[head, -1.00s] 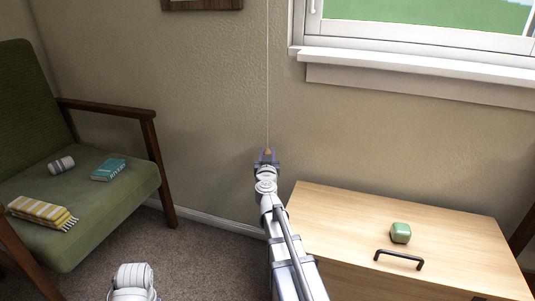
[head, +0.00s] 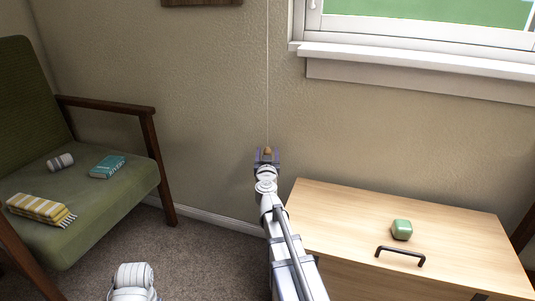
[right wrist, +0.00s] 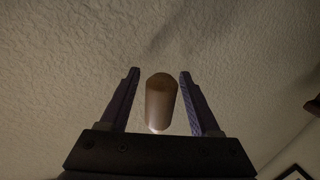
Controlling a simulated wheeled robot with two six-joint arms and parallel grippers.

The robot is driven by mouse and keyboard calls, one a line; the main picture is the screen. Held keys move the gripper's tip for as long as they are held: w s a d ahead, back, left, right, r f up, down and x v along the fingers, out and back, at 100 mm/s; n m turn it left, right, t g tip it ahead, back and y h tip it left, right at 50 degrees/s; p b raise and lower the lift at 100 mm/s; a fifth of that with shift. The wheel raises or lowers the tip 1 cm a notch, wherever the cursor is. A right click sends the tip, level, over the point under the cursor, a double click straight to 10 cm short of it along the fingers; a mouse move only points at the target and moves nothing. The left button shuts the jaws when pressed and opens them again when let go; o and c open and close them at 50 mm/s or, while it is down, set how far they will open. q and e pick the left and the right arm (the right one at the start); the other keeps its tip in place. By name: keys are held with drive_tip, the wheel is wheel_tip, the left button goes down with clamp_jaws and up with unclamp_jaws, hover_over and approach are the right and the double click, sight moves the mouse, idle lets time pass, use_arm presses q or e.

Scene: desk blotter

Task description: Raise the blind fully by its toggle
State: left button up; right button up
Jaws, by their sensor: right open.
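The wooden toggle (head: 267,151) hangs at the end of a thin pale cord (head: 267,75) in front of the wall. My right gripper (head: 267,157) is at the toggle, with its fingers open on either side. In the right wrist view, the brown, rounded toggle (right wrist: 161,101) stands between the two open fingers of my right gripper (right wrist: 158,90), with a gap on both sides. The window (head: 430,22) is at the top right, showing only its lower part. The blind is not in view. My left gripper is not in view.
The window sill (head: 420,63) juts out above. A green armchair (head: 100,205) with several small items is at left.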

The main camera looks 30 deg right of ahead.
drive_tip(key=v, duration=0.7)
drive_tip(key=shift+s+a, duration=0.2)
drive_tip(key=shift+s, duration=0.15)
